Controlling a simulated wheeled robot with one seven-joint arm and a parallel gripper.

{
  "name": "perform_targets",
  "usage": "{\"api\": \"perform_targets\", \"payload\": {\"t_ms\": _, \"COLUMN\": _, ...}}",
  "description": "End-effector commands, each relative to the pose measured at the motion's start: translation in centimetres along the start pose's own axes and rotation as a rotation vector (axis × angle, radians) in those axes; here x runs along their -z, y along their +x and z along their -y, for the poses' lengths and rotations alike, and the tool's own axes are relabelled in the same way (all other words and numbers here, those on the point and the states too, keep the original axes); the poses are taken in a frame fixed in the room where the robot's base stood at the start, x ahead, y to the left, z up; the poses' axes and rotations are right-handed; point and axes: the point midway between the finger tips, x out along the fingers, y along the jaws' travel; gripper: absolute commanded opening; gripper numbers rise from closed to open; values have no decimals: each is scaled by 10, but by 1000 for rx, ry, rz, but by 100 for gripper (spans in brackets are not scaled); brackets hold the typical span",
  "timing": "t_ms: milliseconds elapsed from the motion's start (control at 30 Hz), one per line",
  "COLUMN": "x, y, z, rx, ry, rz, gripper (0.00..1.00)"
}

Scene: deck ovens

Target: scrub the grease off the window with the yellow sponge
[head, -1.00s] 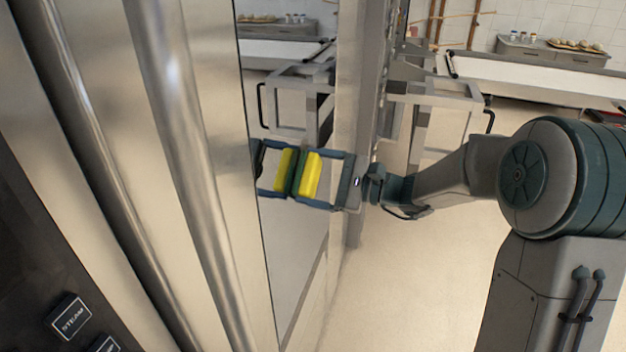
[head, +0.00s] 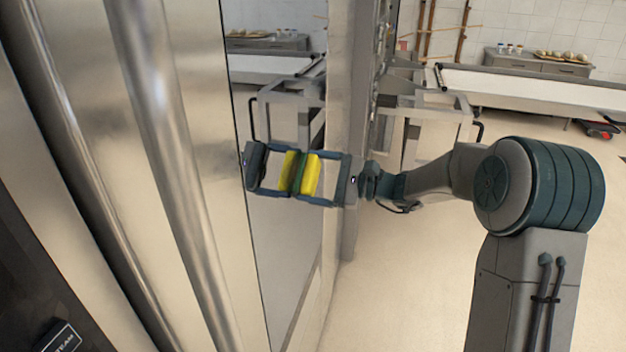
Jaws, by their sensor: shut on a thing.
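The yellow sponge (head: 311,175) with a dark green scrub side is in my gripper (head: 301,177), which is shut on it. The green side faces the oven window (head: 282,262), a mirror-like glass seen at a steep angle. The reflection of the sponge and gripper shows in the glass just to the left. Sponge and reflection almost meet, so the sponge is at or very near the glass; I cannot tell if it touches. No grease can be made out on the glass from this angle.
A round steel handle bar (head: 165,130) runs along the oven front at left. A metal frame rack (head: 430,100) stands behind the gripper. A long white-topped counter (head: 530,88) is at the back. The floor (head: 400,290) at lower right is clear.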

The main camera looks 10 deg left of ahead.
Motion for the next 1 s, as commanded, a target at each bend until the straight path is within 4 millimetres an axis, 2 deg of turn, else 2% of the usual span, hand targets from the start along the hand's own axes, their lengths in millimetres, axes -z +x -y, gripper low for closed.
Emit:
{"api": "perform_targets", "payload": {"t_ms": 533, "x": 21, "y": -1, "z": 27, "rx": 0, "ry": 0, "rz": 1, "gripper": 68}}
{"api": "perform_targets", "payload": {"t_ms": 767, "x": 20, "y": 1, "z": 24, "rx": 0, "ry": -1, "rz": 2, "gripper": 68}}
{"api": "perform_targets", "payload": {"t_ms": 1000, "x": 7, "y": 0, "z": 7, "rx": -1, "ry": -1, "rz": 2, "gripper": 68}}
